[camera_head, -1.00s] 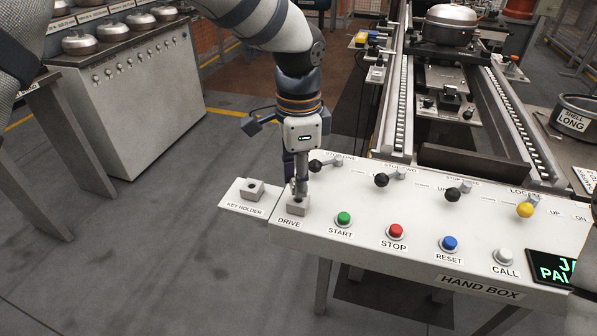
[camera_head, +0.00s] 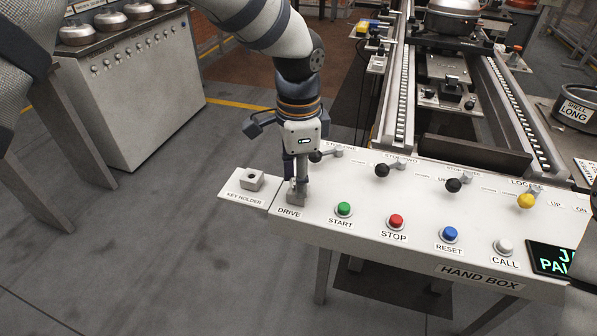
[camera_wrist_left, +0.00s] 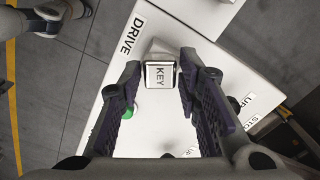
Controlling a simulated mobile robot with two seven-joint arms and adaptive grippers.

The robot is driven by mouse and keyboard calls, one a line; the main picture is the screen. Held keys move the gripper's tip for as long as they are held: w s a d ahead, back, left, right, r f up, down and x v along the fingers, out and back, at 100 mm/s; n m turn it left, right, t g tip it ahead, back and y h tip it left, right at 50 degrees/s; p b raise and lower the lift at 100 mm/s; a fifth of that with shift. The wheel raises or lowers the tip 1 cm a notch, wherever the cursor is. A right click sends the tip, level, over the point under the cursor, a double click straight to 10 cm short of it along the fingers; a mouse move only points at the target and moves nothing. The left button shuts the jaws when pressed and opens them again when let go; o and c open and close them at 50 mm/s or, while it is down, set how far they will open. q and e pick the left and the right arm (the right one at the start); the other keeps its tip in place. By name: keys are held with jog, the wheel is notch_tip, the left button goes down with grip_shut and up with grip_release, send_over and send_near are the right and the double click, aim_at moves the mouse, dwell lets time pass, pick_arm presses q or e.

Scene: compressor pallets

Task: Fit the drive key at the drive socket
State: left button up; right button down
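The drive key (camera_wrist_left: 160,76), a pale block lettered KEY, sits between the fingers of my left gripper (camera_wrist_left: 160,68) in the left wrist view. In the head view my left gripper (camera_head: 298,187) points straight down at the drive socket (camera_head: 294,200), a small grey block behind the DRIVE label. The gripper largely hides the socket and key there. I cannot tell how deep the key sits. The socket's edge shows just behind the key in the wrist view (camera_wrist_left: 158,47). My right gripper is not seen.
The empty-looking key holder (camera_head: 252,180) is just left of the socket. The green START button (camera_head: 344,209) and red STOP button (camera_head: 396,222) are to its right. A black-knobbed lever (camera_head: 316,156) stands close behind the gripper on the hand box (camera_head: 370,250).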

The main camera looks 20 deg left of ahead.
pick_arm(q)
jog(key=shift+o, duration=0.8)
jog(key=shift+r, duration=0.1)
notch_tip(320, 180, up, 12)
